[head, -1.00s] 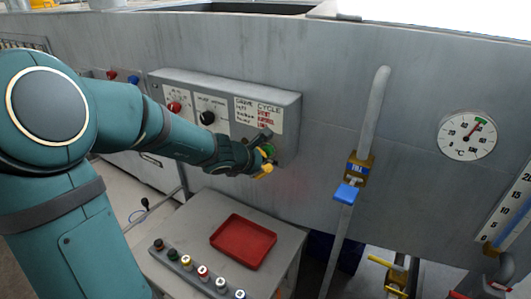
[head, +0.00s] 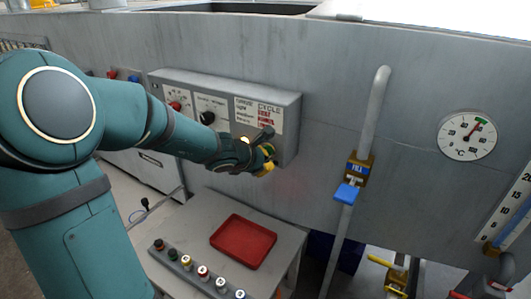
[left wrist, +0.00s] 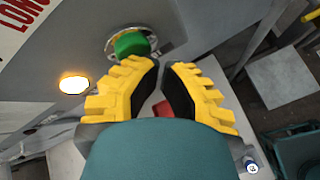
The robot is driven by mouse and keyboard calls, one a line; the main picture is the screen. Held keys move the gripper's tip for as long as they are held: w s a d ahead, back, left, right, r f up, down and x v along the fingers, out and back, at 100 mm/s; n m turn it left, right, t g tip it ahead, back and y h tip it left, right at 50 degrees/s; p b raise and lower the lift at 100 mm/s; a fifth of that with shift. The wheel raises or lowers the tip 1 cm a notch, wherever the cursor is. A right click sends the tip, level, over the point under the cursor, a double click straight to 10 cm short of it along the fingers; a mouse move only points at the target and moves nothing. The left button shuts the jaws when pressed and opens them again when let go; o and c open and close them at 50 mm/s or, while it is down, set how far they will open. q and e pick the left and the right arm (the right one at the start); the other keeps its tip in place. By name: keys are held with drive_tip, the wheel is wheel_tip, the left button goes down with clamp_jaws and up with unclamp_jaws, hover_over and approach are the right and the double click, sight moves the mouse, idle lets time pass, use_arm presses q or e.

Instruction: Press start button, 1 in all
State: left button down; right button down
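The green start button (left wrist: 130,43) sits in a round metal collar on the grey control panel (head: 222,82). In the head view the button is mostly hidden behind my left gripper (head: 269,158). In the left wrist view my left gripper (left wrist: 161,65) has its yellow fingertips almost together, with nothing held between them. The left fingertip lies just below the button in that picture; I cannot tell whether it touches. A lamp (left wrist: 73,84) beside the button glows amber-white, and it also shows in the head view (head: 245,140). My right gripper is not in view.
Below the panel is a small grey table with a red tray (head: 243,241) and a row of coloured cylinders (head: 203,272). A vertical pipe with a blue valve handle (head: 347,192) stands to the right. A dial (head: 467,136) is farther right on the wall.

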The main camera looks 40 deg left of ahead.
use_arm(q)
drive_tip(key=shift+s+d, duration=0.15)
drive_tip(key=shift+s, duration=0.7)
drive_tip(key=shift+s, duration=0.1)
drive_tip(key=s, duration=0.5)
drive_tip(key=shift+d+b, duration=0.25)
drive_tip(key=shift+b, duration=0.05)
drive_tip(key=shift+w, duration=0.1)
idle(0.6)
